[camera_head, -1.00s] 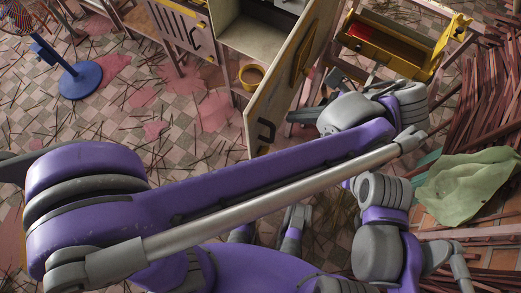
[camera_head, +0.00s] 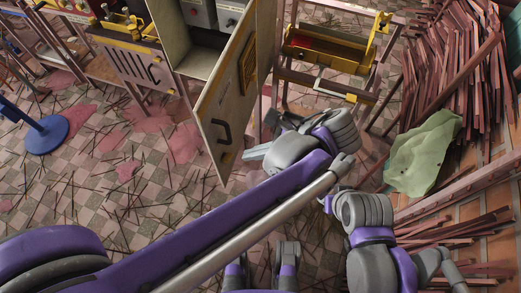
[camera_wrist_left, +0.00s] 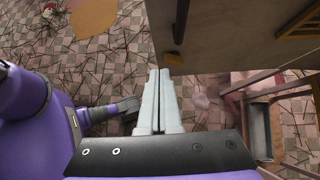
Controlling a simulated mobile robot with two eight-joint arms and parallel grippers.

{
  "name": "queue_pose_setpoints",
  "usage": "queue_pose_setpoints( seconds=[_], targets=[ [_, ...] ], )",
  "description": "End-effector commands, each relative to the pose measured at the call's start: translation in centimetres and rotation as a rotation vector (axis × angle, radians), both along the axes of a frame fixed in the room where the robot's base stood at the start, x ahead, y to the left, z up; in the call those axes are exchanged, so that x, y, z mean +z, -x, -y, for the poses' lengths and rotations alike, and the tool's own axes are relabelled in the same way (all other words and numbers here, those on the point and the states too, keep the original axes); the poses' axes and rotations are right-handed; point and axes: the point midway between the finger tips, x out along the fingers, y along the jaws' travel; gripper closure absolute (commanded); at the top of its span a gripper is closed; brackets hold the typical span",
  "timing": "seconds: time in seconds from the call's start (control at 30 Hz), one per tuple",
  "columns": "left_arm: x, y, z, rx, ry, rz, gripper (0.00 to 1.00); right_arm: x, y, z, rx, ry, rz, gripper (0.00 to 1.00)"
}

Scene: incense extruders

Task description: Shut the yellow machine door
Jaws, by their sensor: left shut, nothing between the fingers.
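The machine door (camera_head: 215,125) is a pale yellowish panel with a dark handle and a yellow vent. It stands swung open, with the machine's interior (camera_head: 205,62) showing to its left. My left gripper (camera_head: 250,155) is shut and empty, just right of the door's lower free end on the handle side.
A yellow tray-like machine (camera_head: 330,50) on a frame stands right of the door. A green cloth (camera_head: 425,155) and piles of reddish sticks (camera_head: 450,80) lie at the right. A blue fan base (camera_head: 42,135) stands at the left. Thin sticks litter the tiled floor.

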Motion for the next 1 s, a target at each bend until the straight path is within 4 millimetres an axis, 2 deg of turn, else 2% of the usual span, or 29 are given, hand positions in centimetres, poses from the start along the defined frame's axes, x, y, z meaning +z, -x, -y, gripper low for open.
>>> queue_pose_setpoints(
  seconds=[0.03, 0.2, 0.4, 0.57, 1.0],
  targets=[
    [-1.0, -0.2, -0.9, 0.004, 0.0, 0.0, 1.0, -0.4, 0.0, 0.0, 0.0, 0.0, -0.001, 0.55],
    [-3.5, -0.8, -3.3, 0.005, 0.0, -0.001, 1.0, -1.1, 0.0, 0.0, 0.0, 0.0, -0.004, 0.55],
    [-3.2, -1.5, -6.0, 0.002, 0.0, 0.001, 1.0, -1.1, 0.0, 0.0, 0.0, 0.0, -0.004, 0.55],
    [-3.2, -1.7, -6.9, 0.001, 0.0, 0.0, 1.0, -1.1, 0.0, 0.0, 0.0, 0.0, -0.004, 0.55],
    [-3.2, -1.8, -7.2, -0.004, 0.001, 0.0, 1.0, -1.1, 0.0, 0.0, 0.0, 0.0, -0.004, 0.55]
  ],
)
